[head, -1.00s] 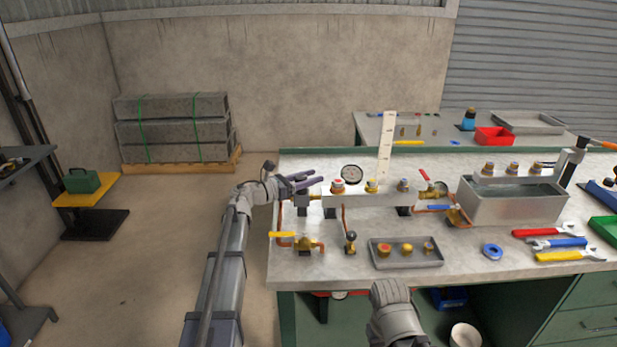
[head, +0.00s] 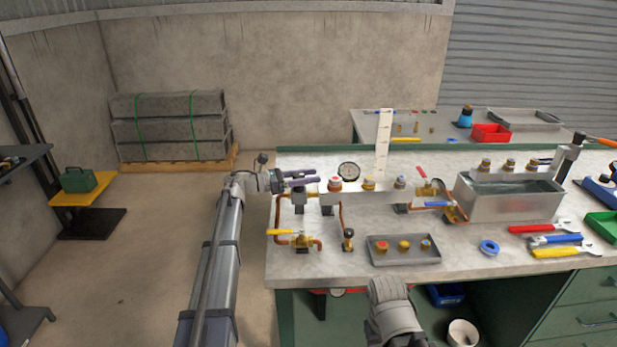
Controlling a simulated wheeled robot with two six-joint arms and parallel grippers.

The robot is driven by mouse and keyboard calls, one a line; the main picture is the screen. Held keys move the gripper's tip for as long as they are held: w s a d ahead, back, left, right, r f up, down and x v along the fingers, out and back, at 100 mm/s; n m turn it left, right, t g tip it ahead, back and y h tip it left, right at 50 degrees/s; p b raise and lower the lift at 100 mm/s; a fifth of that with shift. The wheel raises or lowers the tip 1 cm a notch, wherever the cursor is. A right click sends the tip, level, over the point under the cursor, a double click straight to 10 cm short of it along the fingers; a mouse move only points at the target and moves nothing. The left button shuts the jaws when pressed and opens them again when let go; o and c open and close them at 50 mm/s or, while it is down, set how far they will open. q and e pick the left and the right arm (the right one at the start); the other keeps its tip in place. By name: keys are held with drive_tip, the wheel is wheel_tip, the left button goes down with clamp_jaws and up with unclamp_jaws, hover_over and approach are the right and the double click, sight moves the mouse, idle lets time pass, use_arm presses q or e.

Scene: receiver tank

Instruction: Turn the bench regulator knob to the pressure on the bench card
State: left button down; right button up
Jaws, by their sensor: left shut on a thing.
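My left gripper (head: 304,181) is at the left end of the grey manifold (head: 360,196) on the bench. Its dark fingers lie nearly level and are shut on a small part there, which seems to be the bench regulator knob; the fingers hide most of it. My right gripper does not show; only a grey part of my right arm is at the bench's front edge.
Red, yellow and blue topped fittings line the manifold. A grey tray (head: 378,259) of small fittings, a yellow-handled valve (head: 300,240) and copper pipes are in front. A metal water tank (head: 510,208) and wrenches (head: 545,229) are to the right.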

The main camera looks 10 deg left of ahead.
use_arm(q)
drive_tip(key=shift+c, duration=1.8)
unclamp_jaws()
drive_tip(key=v, duration=0.7)
drive_tip(key=shift+s+a, duration=0.15)
drive_tip(key=shift+a, duration=0.2)
